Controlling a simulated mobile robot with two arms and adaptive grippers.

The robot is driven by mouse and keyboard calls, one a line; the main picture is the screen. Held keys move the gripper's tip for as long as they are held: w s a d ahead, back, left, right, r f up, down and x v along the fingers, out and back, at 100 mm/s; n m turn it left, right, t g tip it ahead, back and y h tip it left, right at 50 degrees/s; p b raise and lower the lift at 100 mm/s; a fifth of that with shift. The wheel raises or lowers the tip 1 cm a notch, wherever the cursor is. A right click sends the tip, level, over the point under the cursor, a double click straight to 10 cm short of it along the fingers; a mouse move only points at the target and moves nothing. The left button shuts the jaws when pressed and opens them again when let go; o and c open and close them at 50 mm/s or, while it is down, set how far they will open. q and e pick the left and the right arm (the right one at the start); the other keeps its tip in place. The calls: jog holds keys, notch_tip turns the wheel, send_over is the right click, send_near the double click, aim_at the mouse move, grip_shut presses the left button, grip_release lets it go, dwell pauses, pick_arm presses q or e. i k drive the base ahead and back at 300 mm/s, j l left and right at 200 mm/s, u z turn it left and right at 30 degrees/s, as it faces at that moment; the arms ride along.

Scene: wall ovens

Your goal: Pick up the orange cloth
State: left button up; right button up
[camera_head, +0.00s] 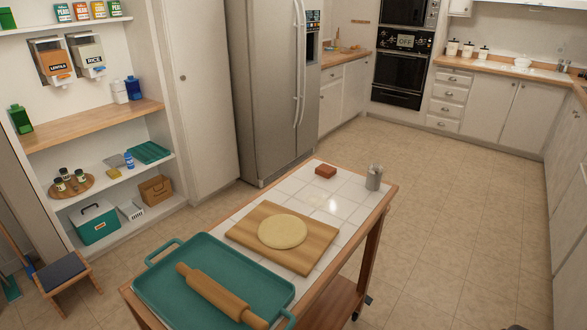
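A small folded orange-red cloth (322,189) lies on the white tiled top of the wooden cart (345,208), toward its far end. It looks like a flat block, and nothing covers it. Neither of my grippers is in view.
Nearer on the cart are a board with flat dough (282,232) and a teal tray (168,265) holding a rolling pin (215,296). A grey metal cup (374,178) stands right of the cloth. A stool (64,272) is at left. Floor right of the cart is clear.

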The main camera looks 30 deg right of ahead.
aim_at(327, 171)
jog(key=l+u, duration=0.35)
jog(key=l, duration=0.7)
jog(key=l+u, duration=0.35)
jog(key=l, duration=0.7)
jog(key=k, duration=0.05)
